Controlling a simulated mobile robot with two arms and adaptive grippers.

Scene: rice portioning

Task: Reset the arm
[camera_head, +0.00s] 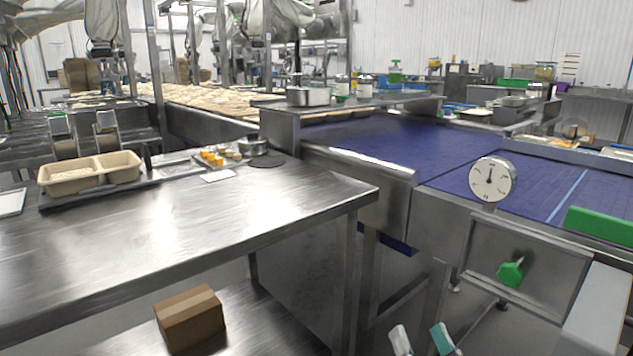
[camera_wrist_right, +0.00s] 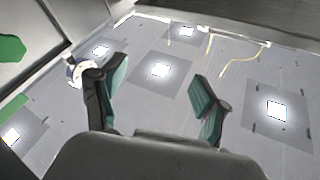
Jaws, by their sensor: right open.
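My right gripper (camera_head: 421,339) shows at the bottom edge of the head view, with two pale-and-teal fingertips spread apart. It is low, in front of the conveyor frame and to the right of the steel table. In the right wrist view the same gripper (camera_wrist_right: 158,95) is open, with nothing between its teal-padded fingers. Most of the right arm is outside the head view. I do not see my left gripper.
The steel table (camera_head: 200,235) holds a beige two-part tray (camera_head: 117,166) and small food pieces (camera_head: 212,157). A cardboard box (camera_head: 190,318) is on the lower shelf.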

